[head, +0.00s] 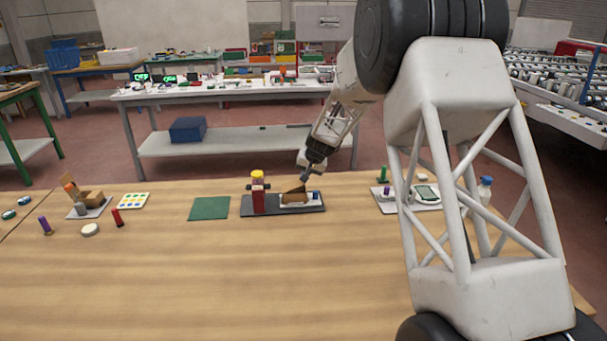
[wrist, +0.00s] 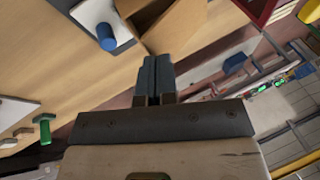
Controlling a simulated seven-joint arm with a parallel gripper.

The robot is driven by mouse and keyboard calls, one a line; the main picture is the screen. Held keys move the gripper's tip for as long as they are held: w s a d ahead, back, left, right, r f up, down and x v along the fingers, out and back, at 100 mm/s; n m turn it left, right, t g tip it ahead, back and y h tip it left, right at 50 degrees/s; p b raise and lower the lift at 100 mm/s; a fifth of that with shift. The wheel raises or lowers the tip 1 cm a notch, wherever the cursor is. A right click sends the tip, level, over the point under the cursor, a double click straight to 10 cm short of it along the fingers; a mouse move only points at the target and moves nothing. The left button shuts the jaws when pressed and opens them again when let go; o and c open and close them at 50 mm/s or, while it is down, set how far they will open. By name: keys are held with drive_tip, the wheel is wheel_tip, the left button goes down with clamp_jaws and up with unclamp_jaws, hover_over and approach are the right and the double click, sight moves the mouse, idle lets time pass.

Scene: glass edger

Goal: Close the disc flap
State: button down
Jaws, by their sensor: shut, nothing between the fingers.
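The glass edger (head: 262,212) stands on the wooden table in the head view, a dark base with a red post (head: 258,198) capped in yellow. A brown wedge-shaped part that looks like the disc flap (head: 296,195) sits in a white surround at its right; it appears tilted up, though its exact angle is hard to tell. In the wrist view a brown open-looking part, probably the same flap (wrist: 190,35), lies just beyond the fingertips. My gripper (head: 304,174) is shut and empty, right above and behind the flap. It also shows in the wrist view (wrist: 154,62). Contact cannot be told.
A green mat (head: 209,208) lies left of the edger. A plate with small items (head: 383,203) and a blue-capped bottle (head: 485,190) stand to the right, partly behind my arm. The front of the table is clear.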

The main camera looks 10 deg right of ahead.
sight(309, 198)
drive_tip(key=shift+d+f, duration=0.55)
drive_tip(key=shift+f, duration=0.3)
drive_tip(key=shift+d+f, duration=0.2)
drive_tip(key=shift+f, duration=0.3)
drive_tip(key=shift+d+f, duration=0.2)
drive_tip(key=shift+f, duration=0.3)
drive_tip(key=shift+a, duration=0.2)
drive_tip(key=shift+a+r, duration=0.15)
drive_tip(key=shift+a, duration=0.4)
drive_tip(key=shift+r, duration=0.15)
